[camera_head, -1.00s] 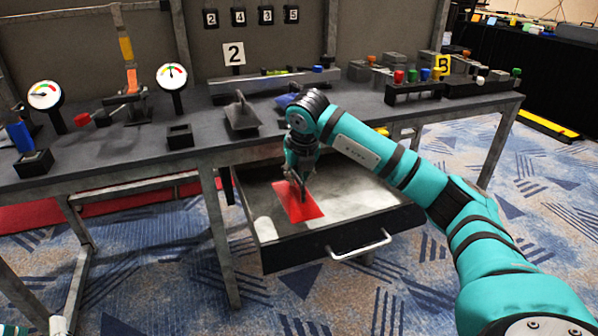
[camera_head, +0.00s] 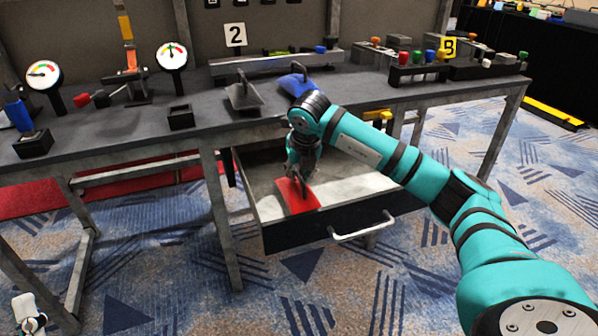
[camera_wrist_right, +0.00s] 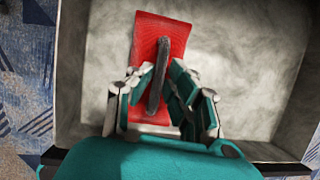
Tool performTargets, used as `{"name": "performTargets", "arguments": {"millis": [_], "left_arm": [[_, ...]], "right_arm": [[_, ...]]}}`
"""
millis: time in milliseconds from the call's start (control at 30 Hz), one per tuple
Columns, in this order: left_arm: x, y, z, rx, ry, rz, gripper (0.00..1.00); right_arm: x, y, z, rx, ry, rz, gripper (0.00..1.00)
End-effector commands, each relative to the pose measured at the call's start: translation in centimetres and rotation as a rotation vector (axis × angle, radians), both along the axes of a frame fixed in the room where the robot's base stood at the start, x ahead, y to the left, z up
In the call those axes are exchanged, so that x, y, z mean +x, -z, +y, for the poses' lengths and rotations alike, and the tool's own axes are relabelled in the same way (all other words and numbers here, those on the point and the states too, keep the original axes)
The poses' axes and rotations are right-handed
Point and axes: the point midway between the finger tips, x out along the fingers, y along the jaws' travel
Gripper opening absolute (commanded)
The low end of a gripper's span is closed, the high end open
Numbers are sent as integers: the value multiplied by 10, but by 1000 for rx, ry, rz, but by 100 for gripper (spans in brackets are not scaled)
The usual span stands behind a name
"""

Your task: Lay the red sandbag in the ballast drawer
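The red sandbag (camera_head: 296,196) is a flat red pad with a dark strap handle. It is inside the pulled-out ballast drawer (camera_head: 345,213), near its front left part; I cannot tell whether it touches the drawer floor. My right gripper (camera_head: 302,172) is above it. In the right wrist view, the gripper's fingers (camera_wrist_right: 162,72) converge on either side of the strap and look shut on it, with the red sandbag (camera_wrist_right: 150,35) beyond them. A small pale part of my left gripper (camera_head: 28,308) shows at the lower left; its fingers are unclear.
The bench (camera_head: 130,135) above the drawer carries a grey bag (camera_head: 243,97), a blue bag (camera_head: 298,84), gauges (camera_head: 172,55) and a row of coloured knobs (camera_head: 418,58). The drawer floor (camera_wrist_right: 235,70) right of the red bag is bare in the wrist view.

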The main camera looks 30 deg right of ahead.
Motion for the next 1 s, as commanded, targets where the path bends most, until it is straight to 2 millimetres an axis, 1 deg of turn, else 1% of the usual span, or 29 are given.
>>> {"name": "performTargets", "arguments": {"millis": [33,100,133,367,467,567,667,800,900,1000], "left_arm": [[0,0,0,0,0,0,40],[0,0,0,0,0,0,40],[0,0,0,0,0,0,40],[0,0,0,0,0,1,40],[3,0,-1,6,-1,17,40],[13,11,-1,29,-6,101,40],[26,25,-2,61,-12,212,40],[42,54,-2,116,-23,405,40],[49,78,-1,154,-31,540,40],[52,99,1,184,-37,656,40]], "right_arm": [[0,-1,-1,-1,1,-2,22],[0,-1,-1,-1,1,-2,31],[0,-1,-1,-1,1,-2,32],[0,-1,-1,-1,1,-2,32],[-1,-6,0,-1,1,-3,32],[-4,-16,1,-1,1,-3,32],[-9,-31,3,-1,1,-5,32],[-19,-57,6,-2,1,-6,32],[-26,-74,9,-1,1,-4,32],[-32,-90,11,-1,0,-4,32]]}}
